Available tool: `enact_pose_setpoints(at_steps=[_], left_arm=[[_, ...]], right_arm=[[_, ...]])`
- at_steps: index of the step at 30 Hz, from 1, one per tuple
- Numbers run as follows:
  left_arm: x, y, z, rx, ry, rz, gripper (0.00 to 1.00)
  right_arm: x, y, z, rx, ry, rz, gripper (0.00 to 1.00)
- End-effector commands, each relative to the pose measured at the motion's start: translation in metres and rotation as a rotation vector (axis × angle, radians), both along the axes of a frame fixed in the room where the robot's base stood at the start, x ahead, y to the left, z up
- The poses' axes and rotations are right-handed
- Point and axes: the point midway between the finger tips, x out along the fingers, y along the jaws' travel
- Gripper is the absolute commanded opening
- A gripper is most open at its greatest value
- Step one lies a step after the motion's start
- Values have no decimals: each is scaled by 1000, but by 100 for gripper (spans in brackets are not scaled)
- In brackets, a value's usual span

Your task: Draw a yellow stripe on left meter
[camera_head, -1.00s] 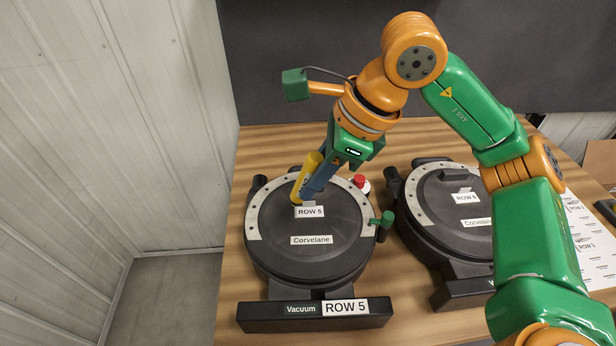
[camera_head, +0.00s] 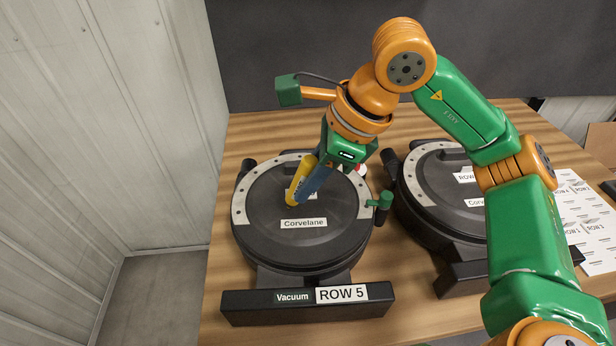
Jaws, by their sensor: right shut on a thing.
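The left meter (camera_head: 290,246) is a round black disc housing with a pale dotted rim, a "Corvelane" label and a "Vacuum ROW 5" plate at its front. My right gripper (camera_head: 308,188) is shut on a yellow marker (camera_head: 299,183), held tilted over the meter's lid. The marker's tip is at or just above the lid behind the "Corvelane" label; I cannot tell whether it touches. The gripper and marker partly hide the lid's upper label. No yellow mark shows on the lid. My left gripper is out of view.
A second, similar meter (camera_head: 449,226) stands to the right, partly hidden by my right arm. Printed label sheets (camera_head: 590,226) lie at the table's right. Bare wood (camera_head: 222,253) shows at the left edge.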

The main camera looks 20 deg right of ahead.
Motion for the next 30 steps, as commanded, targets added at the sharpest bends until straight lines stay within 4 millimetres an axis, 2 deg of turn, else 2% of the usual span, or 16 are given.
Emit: enact_pose_setpoints(at_steps=[30], left_arm=[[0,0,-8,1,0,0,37]], right_arm=[[0,0,-8,0,0,0,0]])
